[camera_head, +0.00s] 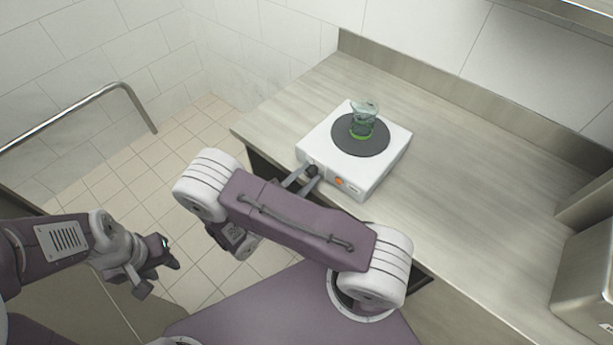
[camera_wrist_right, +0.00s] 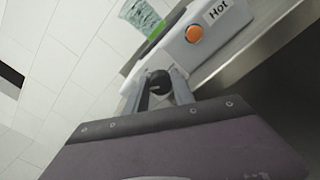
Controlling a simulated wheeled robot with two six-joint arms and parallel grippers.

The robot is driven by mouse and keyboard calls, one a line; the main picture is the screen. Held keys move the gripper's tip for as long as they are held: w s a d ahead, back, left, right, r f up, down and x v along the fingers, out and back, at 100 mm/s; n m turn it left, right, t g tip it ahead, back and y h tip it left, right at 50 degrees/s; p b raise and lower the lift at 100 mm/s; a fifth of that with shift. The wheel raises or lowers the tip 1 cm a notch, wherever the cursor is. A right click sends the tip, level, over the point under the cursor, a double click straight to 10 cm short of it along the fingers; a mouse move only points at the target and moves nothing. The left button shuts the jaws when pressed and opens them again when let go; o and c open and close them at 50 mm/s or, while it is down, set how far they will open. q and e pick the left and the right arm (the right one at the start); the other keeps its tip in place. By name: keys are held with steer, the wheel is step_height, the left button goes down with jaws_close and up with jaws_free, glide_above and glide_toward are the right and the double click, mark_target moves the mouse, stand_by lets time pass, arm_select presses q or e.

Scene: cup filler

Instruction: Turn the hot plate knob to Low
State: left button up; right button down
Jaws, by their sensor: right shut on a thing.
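The white hot plate (camera_head: 372,178) stands on the steel counter near its front left edge. It also shows in the right wrist view (camera_wrist_right: 178,45). Its dark knob (camera_head: 312,170) is on the front face, and it shows between the fingers in the right wrist view (camera_wrist_right: 160,82). My right gripper (camera_head: 306,178) is shut on the knob, one finger on each side. An orange indicator (camera_wrist_right: 194,33) sits beside a "Hot" label. The knob's marking is too small to read. My left gripper (camera_head: 168,258) hangs low over the floor, away from the counter; its jaw state is unclear.
A glass beaker (camera_head: 362,120) with greenish contents stands on the hot plate's dark round top (camera_head: 378,146). The counter (camera_head: 480,190) is clear to the right of the hot plate. A metal box (camera_head: 585,275) stands at the far right, and a wall borders the back.

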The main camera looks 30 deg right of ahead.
steer(key=m+b, duration=0.1)
steer(key=m, duration=0.2)
steer(key=shift+f+m, duration=0.15)
steer(key=shift+m, duration=0.25)
steer(key=shift+m+b, duration=1)
steer(key=shift+m, duration=0.7)
steer(key=c, duration=1.1)
jaws_free()
steer(key=shift+o, duration=0.2)
